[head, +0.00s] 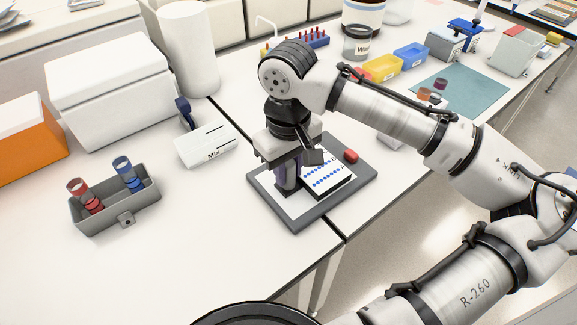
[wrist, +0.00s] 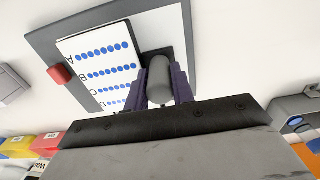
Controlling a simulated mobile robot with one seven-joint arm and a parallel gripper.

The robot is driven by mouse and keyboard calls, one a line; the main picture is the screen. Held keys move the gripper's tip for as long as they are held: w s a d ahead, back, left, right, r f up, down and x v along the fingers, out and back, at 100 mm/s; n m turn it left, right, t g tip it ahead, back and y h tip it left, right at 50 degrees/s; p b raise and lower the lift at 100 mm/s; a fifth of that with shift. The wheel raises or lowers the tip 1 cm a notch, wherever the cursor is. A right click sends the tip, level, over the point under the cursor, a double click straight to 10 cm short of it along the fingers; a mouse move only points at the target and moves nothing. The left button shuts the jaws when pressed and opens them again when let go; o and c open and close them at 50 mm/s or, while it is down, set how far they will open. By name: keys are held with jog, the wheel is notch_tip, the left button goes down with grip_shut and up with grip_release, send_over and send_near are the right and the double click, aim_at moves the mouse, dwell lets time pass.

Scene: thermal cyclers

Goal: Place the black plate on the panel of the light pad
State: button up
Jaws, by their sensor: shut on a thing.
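The plate (head: 330,178) has a white top with rows of blue dots and letters, and dark sides. It lies over the right part of the white panel (head: 299,208) of the grey-framed light pad (head: 338,204). In the wrist view the plate (wrist: 100,62) shows beside a grey rounded grip (wrist: 160,82) with a dark base. My gripper (head: 287,178) has its purple fingers shut around this grip, also seen in the wrist view (wrist: 165,85). The plate looks flat and low over the pad; whether it touches the panel I cannot tell. Part of the panel is hidden by my gripper.
A red button (head: 350,156) sits on the pad's frame near the plate. A white Mix box (head: 206,146) and a grey tube holder (head: 118,212) stand to the left. Coloured bins (head: 383,68) stand behind. The table edge is close in front; bare table lies left of the pad.

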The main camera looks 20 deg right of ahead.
jog(key=shift+f, duration=0.2)
jog(key=o, duration=1)
jog(key=shift+r, duration=0.15)
notch_tip(320, 180, up, 12)
